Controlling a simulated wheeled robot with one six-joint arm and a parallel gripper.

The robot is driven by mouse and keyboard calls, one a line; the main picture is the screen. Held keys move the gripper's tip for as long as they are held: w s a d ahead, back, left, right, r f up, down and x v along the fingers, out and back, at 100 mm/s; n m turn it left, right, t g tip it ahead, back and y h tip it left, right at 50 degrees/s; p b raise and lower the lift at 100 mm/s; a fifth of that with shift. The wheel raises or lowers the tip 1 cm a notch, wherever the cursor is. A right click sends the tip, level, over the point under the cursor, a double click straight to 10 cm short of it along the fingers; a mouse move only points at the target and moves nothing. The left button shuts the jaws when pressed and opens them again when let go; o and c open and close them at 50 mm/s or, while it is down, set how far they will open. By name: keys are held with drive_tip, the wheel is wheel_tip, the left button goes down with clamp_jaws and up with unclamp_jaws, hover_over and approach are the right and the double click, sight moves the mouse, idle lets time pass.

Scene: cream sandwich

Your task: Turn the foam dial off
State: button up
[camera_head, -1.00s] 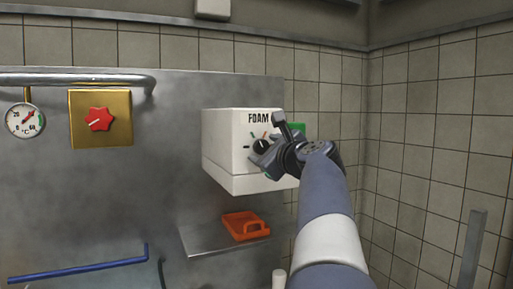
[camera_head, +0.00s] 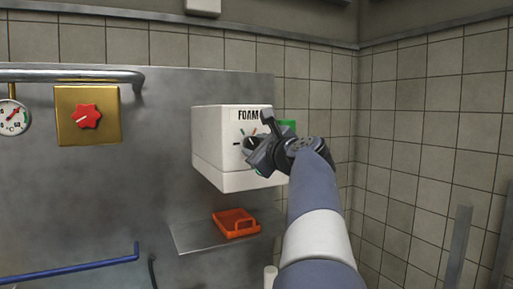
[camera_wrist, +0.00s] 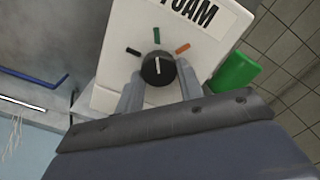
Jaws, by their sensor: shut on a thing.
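The foam dial is a round black knob (camera_wrist: 158,69) with a white pointer line, on the front of a white box (camera_head: 219,150) labelled FOAM. A black, a green and an orange mark sit around it. In the wrist view the pointer line is toward the green mark (camera_wrist: 156,35). My gripper (camera_wrist: 160,80) has one finger on each side of the knob and is shut on it. In the head view my gripper (camera_head: 257,152) is at the box front and partly covers the dial (camera_head: 250,142).
An orange holder (camera_head: 235,224) lies on a metal shelf (camera_head: 190,238) below the box. A green thing (camera_wrist: 235,72) is at the box's right side. A red knob (camera_head: 87,116) on a brass plate and a gauge (camera_head: 12,117) are at left. A tiled wall stands at right.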

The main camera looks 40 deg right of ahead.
drive_tip(key=shift+n, duration=0.3)
drive_tip(key=n+b, duration=0.3)
drive_tip(key=n, duration=0.1)
drive_tip(key=shift+f+n, duration=0.1)
drive_tip(key=shift+n, duration=0.2)
drive_tip(key=n+b, duration=0.2)
drive_tip(key=n, duration=0.4)
drive_tip(key=shift+r+b, duration=0.2)
drive_tip(key=shift+b, duration=0.15)
drive_tip(key=shift+n, duration=0.4)
drive_tip(key=o, duration=1)
drive_tip(key=b+v, duration=0.3)
drive_tip(key=v, duration=0.7)
drive_tip(key=shift+s, duration=0.4)
